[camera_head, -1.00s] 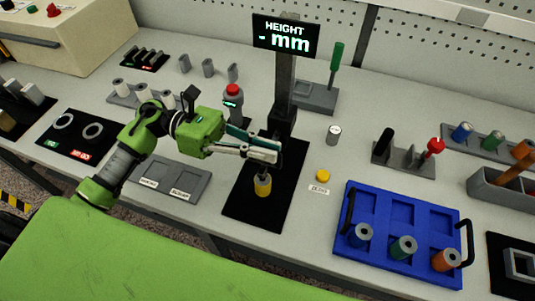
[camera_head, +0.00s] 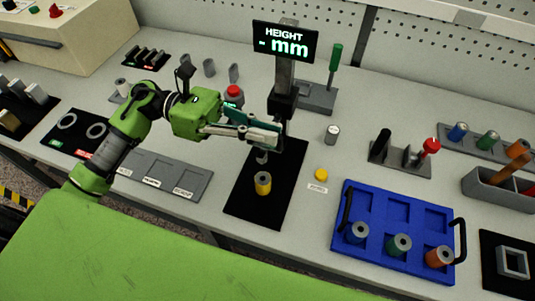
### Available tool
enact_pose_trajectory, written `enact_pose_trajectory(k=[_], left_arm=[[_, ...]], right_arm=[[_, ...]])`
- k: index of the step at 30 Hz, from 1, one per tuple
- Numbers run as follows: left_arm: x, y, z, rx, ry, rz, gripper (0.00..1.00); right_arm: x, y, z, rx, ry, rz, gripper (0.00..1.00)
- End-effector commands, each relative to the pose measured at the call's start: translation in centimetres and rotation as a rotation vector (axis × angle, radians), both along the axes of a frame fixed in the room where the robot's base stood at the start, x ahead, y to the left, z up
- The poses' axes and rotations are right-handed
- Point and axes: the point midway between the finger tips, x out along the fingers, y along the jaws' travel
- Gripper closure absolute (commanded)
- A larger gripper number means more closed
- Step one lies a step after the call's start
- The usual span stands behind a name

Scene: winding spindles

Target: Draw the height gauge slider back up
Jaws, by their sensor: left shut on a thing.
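The height gauge stands on a black base plate (camera_head: 281,190), with a grey column and a display (camera_head: 285,42) on top that reads "HEIGHT - mm". The black slider (camera_head: 282,105) sits on the column, above the base. A yellow spindle with a grey top (camera_head: 263,183) stands upright on the base plate, with a gap between it and the slider's probe. My left gripper (camera_head: 277,135) is shut at the front of the slider, on its lower part; the fingers partly hide the contact. My right gripper is not in view.
A red-topped button post (camera_head: 233,95) stands behind my left gripper. A grey cylinder (camera_head: 331,133) and a yellow button (camera_head: 321,174) are to the right. A blue tray (camera_head: 340,235) with several spindles stands at front right. A grey labelled tray (camera_head: 205,185) lies at left.

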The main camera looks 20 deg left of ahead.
Motion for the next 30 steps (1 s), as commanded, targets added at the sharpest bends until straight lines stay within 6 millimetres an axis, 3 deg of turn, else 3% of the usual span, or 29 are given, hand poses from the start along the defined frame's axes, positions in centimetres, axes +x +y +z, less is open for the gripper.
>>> enact_pose_trajectory(k=[30], left_arm=[[0.1, 0.0, 6.4, -0.002, -0.003, 0.002, 1.0]], right_arm=[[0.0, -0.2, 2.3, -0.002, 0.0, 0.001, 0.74]])
